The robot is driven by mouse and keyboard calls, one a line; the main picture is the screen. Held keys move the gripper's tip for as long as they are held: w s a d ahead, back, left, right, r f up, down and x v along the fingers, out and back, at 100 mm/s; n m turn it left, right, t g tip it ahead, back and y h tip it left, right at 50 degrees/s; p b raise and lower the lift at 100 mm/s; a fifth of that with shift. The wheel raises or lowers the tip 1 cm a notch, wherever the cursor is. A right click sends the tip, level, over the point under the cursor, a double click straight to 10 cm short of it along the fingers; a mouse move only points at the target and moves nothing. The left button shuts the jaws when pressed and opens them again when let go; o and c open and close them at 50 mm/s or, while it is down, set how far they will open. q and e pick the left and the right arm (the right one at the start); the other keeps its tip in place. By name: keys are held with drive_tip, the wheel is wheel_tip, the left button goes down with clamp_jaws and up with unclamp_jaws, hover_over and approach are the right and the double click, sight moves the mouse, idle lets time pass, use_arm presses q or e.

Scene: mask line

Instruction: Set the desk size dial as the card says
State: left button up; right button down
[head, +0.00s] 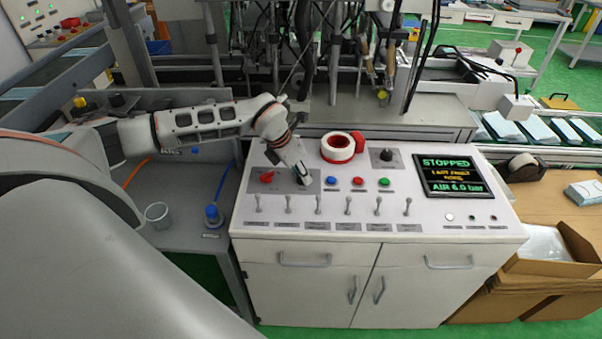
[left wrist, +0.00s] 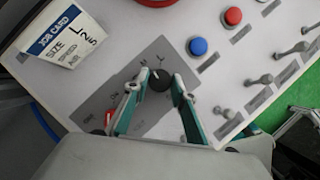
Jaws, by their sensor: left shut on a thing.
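The size dial (left wrist: 160,83) is a small black knob with a white pointer mark on a grey plate. In the left wrist view, letters stand just above it; one looks like M, and the pointer's exact setting is hard to read. My left gripper (left wrist: 159,80) is shut on the dial, one finger on each side. In the head view my left gripper (head: 303,181) hides the dial. The job card (left wrist: 63,36) reads size L, with 2 and 5 beside the speed and air lines. My right gripper is not in view.
A red switch (head: 267,177) sits left of the dial on the same plate. Blue, red and green buttons (head: 331,181) lie to the right, with toggle levers (head: 318,205) in front. The screen (head: 450,176) shows STOPPED.

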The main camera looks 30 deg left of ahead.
use_arm(q)
drive_tip(key=m, duration=0.2)
drive_tip(key=m+h, duration=0.1)
drive_tip(key=shift+w+a+m+g, duration=0.1)
drive_tip(key=shift+w+m+g, duration=0.05)
drive_tip(key=shift+m+g, duration=0.2)
drive_tip(key=shift+w+m+g+h, duration=0.1)
drive_tip(key=shift+m+g+h, duration=0.45)
drive_tip(key=shift+m, duration=1.2)
drive_tip(key=o, duration=1.1)
drive_tip(key=shift+c, duration=0.2)
drive_tip(key=v, duration=1.2)
drive_tip(key=shift+a, duration=0.1)
